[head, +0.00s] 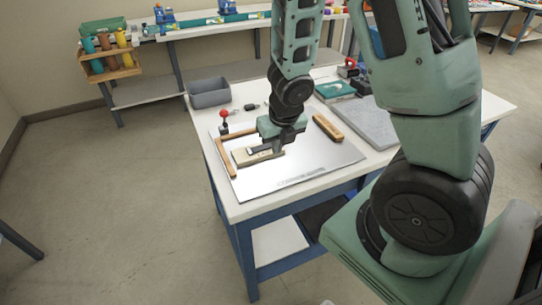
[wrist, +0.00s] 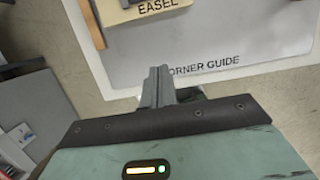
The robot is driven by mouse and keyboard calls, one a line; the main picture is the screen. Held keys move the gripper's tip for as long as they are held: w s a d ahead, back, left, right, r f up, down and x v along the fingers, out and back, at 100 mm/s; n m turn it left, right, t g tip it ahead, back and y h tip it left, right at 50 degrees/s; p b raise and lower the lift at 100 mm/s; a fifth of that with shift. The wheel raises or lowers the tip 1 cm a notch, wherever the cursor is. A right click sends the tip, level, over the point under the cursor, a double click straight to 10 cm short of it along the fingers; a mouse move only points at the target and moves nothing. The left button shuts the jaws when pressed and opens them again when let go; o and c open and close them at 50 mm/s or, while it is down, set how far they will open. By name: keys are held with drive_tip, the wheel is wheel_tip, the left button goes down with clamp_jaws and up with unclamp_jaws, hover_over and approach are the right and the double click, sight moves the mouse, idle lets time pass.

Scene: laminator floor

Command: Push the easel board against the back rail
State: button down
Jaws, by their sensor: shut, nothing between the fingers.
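The easel board (head: 243,158), a small pale wooden block, lies flat on the white corner guide plate (head: 310,160). Its "EASEL" label shows at the top of the wrist view (wrist: 157,6). A wooden L-shaped rail borders the plate, with one arm along the back (head: 238,133) and one along the left (head: 226,158). The board lies inside the L, and a gap shows between it and the back arm.
A grey bin (head: 209,93) and a red-knobbed tool (head: 224,121) stand behind the plate. A wooden bar (head: 328,127) lies on its right side, with a grey slab (head: 365,122) beyond. The plate's front is clear.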

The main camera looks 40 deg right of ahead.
sight(258, 144)
drive_tip(key=b+x, duration=0.5)
drive_tip(key=x, duration=0.4)
drive_tip(key=shift+f, duration=0.2)
drive_tip(key=w, duration=0.1)
drive_tip(key=w+p, duration=0.1)
drive_tip(key=p, duration=0.1)
drive_tip(key=shift+w+d+r, duration=0.35)
drive_tip(key=shift+w+d, duration=0.05)
drive_tip(key=shift+w+d+f+p, duration=0.1)
drive_tip(key=shift+w+p, duration=0.1)
drive_tip(key=shift+w, duration=0.1)
drive_tip(key=shift+w+d+f+p, duration=0.1)
drive_tip(key=shift+w+p, duration=0.1)
drive_tip(key=shift+w, duration=0.15)
drive_tip(key=shift+w+r+p, duration=0.15)
drive_tip(key=shift+p, duration=0.15)
drive_tip(key=w+p, duration=0.1)
drive_tip(key=w, duration=0.1)
drive_tip(key=w+d+p, duration=0.1)
drive_tip(key=w+p, duration=0.1)
drive_tip(key=w+d+p, duration=0.1)
drive_tip(key=w+p, duration=0.1)
drive_tip(key=w, duration=0.1)
